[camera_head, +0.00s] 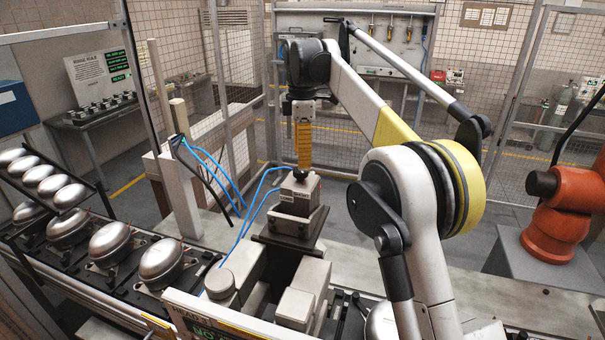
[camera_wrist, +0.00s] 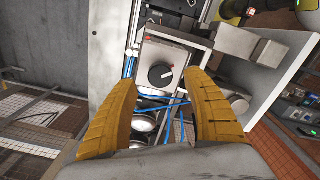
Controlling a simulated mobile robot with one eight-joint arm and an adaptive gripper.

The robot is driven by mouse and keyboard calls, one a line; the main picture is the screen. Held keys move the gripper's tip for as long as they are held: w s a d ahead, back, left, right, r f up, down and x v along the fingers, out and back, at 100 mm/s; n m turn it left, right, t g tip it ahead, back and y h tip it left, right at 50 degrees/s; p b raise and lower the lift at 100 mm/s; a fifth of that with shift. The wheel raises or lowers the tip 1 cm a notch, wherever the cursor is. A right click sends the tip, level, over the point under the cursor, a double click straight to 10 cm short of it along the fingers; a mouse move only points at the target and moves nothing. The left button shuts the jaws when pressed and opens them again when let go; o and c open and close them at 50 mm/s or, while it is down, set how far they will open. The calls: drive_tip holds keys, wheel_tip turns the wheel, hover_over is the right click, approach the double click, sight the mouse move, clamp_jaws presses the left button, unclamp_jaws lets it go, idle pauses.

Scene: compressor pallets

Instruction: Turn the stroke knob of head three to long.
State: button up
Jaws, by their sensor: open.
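The stroke knob (camera_wrist: 161,76) is a round dark dial with a white pointer mark, on the pale top of a grey head housing (camera_wrist: 180,52). In the wrist view its pointer mark lies toward the right side. The position labels are too small to read. In the head view the knob (camera_head: 299,174) shows as a dark spot on top of the housing (camera_head: 298,197). My gripper (camera_head: 303,164) points down just above it. In the wrist view the two yellow fingers (camera_wrist: 159,80) are spread, one on each side of the knob, and empty. I cannot tell whether they touch it.
Blue hoses (camera_head: 255,195) run close to the left of the head. Silver compressor shells (camera_head: 161,258) sit on a conveyor to the left. A sign (camera_head: 203,325) at the front bears a partly cut-off head label. An orange robot (camera_head: 558,215) stands at the right. Mesh fencing is behind.

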sight(302, 173)
wheel_tip(302, 173, down, 5)
drive_tip(key=shift+f, duration=0.1)
idle(0.3)
drive_tip(key=c, duration=1.2)
